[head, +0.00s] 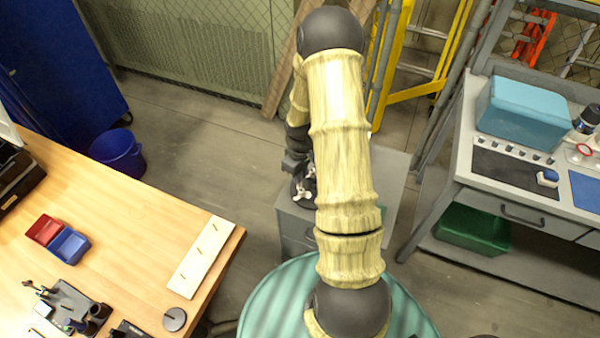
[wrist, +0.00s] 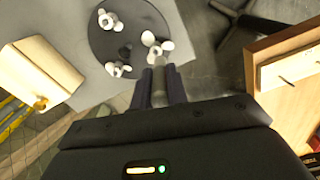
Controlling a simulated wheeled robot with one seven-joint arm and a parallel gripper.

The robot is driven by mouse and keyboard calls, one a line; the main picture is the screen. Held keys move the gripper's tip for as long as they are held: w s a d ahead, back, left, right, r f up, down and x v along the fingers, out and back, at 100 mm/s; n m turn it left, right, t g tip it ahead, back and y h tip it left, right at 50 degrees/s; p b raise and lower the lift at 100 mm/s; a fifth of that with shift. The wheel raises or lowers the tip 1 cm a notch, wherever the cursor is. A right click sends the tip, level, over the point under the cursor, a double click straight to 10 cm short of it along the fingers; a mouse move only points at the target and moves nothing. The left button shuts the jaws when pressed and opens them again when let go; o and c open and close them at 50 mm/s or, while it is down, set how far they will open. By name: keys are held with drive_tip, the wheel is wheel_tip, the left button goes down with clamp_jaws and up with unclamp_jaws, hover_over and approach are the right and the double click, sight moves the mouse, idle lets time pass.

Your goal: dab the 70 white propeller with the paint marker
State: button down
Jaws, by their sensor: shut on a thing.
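Three white propellers show in the wrist view on a dark round disc (wrist: 133,12): one at the upper left (wrist: 107,19), one at the lower left (wrist: 118,68) and one at the right (wrist: 152,41). No number is readable, so I cannot tell which is the 70. My gripper (wrist: 160,77) is shut on a slim grey thing, likely the paint marker (wrist: 159,88), whose far end lies close to or over the right propeller. I cannot tell if they touch. In the head view, white propellers (head: 304,190) show beside my arm, which hides much of the disc.
The disc stands on a grey cabinet (head: 394,163). A wooden bench (head: 130,220) at the left holds a slotted pale board (head: 201,257), red (head: 44,229) and blue (head: 69,246) bins and a dark tray. A grey workbench (head: 520,200) stands right.

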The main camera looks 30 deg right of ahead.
drive_tip(key=shift+f, duration=0.5)
drive_tip(key=shift+s+f+b, duration=0.1)
drive_tip(key=shift+f+b, duration=0.25)
drive_tip(key=shift+f, duration=0.3)
idle(3.2)
drive_tip(key=shift+r+p, duration=2.05)
drive_tip(key=shift+r, duration=0.55)
drive_tip(key=shift+f, duration=0.1)
